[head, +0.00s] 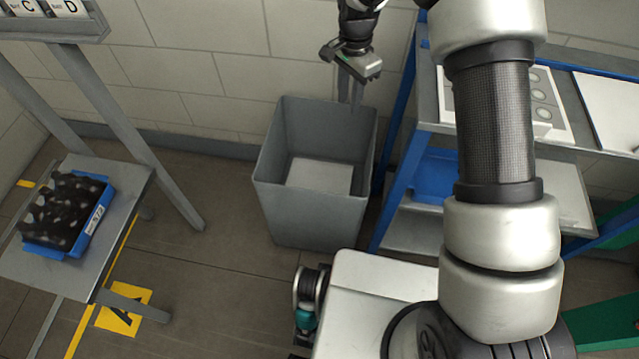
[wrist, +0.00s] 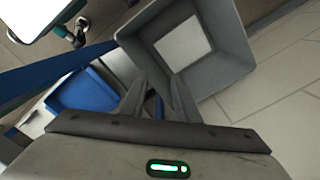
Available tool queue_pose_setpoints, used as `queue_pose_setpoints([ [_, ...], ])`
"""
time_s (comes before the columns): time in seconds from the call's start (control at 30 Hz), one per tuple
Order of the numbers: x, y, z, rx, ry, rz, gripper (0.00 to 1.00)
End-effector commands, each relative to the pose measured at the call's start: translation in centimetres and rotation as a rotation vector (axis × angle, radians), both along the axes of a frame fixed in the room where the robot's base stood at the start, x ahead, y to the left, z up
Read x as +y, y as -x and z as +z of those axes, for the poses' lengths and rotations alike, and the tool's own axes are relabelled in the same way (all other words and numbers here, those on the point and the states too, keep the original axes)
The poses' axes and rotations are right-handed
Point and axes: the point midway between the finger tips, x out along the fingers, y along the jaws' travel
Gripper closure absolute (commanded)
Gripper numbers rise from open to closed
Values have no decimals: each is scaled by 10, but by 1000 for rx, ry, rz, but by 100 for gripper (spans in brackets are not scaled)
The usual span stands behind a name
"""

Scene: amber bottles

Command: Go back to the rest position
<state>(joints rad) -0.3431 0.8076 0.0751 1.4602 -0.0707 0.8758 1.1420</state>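My gripper (head: 350,92) hangs at the top middle of the head view, above the back right rim of a grey bin. In the wrist view my gripper (wrist: 158,82) shows its two dark fingers apart, with nothing between them. The grey bin (head: 315,220) stands on the floor against the wall. It also shows in the wrist view (wrist: 225,72), beyond the fingers. A pale flat patch shows on its bottom, and I see no bottle in it.
A blue crate (head: 92,228) of dark items sits on a grey stand (head: 128,190) at left. A blue-framed shelf (head: 398,130) stands right of the bin, with a white box (head: 548,108) on top and a blue container (head: 434,178) below. Floor (head: 215,270) between stand and bin is clear.

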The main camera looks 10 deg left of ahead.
Motion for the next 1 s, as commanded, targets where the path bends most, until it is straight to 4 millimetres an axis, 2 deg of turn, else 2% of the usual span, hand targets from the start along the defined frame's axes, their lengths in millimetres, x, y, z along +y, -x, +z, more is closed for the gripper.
queue_pose_setpoints([
  [0.03, 0, -1, 9, -3, 0, 0, 72],
  [0.2, 0, 0, 22, -1, 0, 1, 72],
  [0.77, -1, 0, 27, -3, 0, 3, 72],
  [0.87, -10, 1, 46, -21, -5, 22, 72],
  [0.97, -30, 8, 87, -60, -11, 72, 72],
  [1.0, -42, 14, 107, -81, -13, 100, 72],
])
